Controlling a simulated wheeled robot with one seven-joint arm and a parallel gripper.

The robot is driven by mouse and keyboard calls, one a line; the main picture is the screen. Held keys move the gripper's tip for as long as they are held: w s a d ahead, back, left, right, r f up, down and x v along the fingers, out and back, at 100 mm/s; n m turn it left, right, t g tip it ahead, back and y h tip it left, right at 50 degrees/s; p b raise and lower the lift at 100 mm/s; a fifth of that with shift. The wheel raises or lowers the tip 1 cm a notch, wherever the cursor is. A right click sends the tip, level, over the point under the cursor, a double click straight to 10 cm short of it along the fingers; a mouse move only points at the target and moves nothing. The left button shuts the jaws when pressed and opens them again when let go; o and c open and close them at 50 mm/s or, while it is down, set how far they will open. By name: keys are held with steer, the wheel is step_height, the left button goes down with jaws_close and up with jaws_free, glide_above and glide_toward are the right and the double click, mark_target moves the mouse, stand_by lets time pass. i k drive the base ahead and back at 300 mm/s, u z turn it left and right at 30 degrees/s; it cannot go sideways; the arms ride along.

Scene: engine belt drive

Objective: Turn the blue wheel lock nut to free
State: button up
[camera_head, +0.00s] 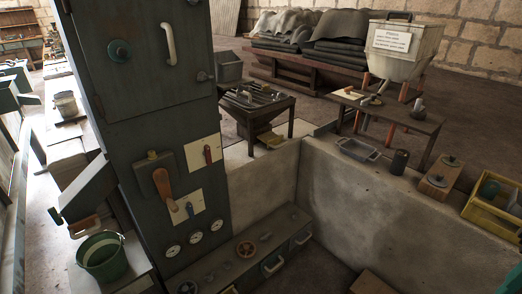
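I cannot pick out with certainty a blue wheel lock nut in the head view. A blue-green round knob (119,51) sits on the upper door of the tall dark cabinet (150,120). A small blue-handled lever (189,208) is on a pale plate lower on the cabinet. My gripper is not in view.
A brown lever (164,188) and a red-handled lever (207,154) stick out of the cabinet. A green bucket (102,257) stands at lower left. A concrete wall (380,215) bounds the right. A yellow crate (492,204) sits on its top.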

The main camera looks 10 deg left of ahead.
mark_target(210, 277)
steer(key=u, duration=2)
steer(key=i, duration=0.8)
steer(key=z, duration=1.5)
